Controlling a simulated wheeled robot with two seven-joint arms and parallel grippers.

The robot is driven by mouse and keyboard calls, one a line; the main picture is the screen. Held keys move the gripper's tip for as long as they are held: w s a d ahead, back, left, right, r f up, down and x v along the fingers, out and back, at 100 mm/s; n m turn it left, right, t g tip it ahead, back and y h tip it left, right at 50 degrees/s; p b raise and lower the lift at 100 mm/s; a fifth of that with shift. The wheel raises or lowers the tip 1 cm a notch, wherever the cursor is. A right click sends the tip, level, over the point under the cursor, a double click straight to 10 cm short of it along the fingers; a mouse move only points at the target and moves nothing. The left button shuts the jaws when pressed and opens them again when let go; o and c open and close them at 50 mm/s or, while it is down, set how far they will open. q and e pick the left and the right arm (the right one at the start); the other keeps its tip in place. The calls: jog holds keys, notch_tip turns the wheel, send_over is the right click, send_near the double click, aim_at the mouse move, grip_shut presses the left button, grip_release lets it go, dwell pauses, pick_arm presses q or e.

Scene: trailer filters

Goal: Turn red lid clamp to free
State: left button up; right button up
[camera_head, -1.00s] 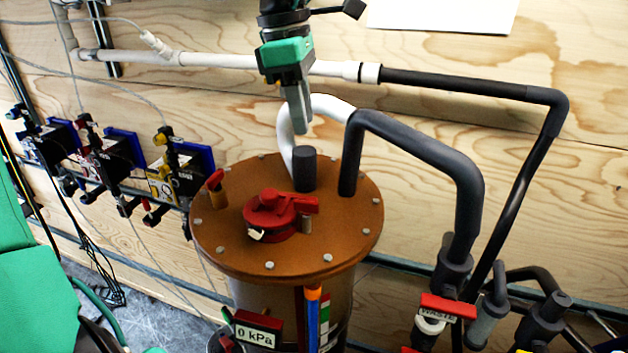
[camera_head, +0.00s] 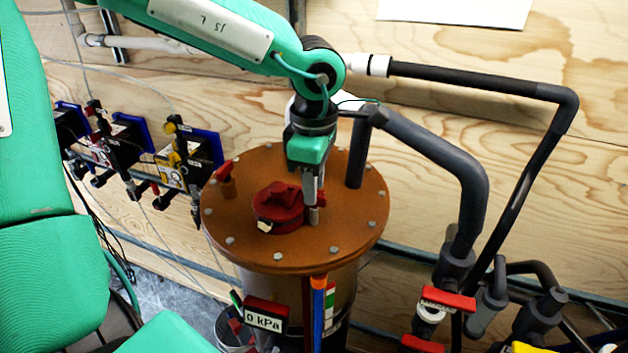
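The red lid clamp (camera_head: 278,205) sits on the round orange-brown lid (camera_head: 345,235) of a tall tank. My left gripper (camera_head: 314,208) comes down from above with its fingertips low over the lid, at the right end of the clamp. The fingers are seen nearly edge-on and cover the clamp's handle end. I cannot tell whether they are shut on the handle or apart around it. My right gripper is not in view.
A black pipe (camera_head: 430,145) rises from the lid's right side. A small orange-red fitting (camera_head: 226,178) stands at its left edge. A 0 kPa gauge (camera_head: 264,315) hangs in front. Valves with blue and yellow parts (camera_head: 190,160) line the wooden wall at left.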

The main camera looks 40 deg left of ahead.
pick_arm(q)
jog(key=shift+f, duration=0.7)
grip_shut()
jog(key=shift+a, duration=0.1)
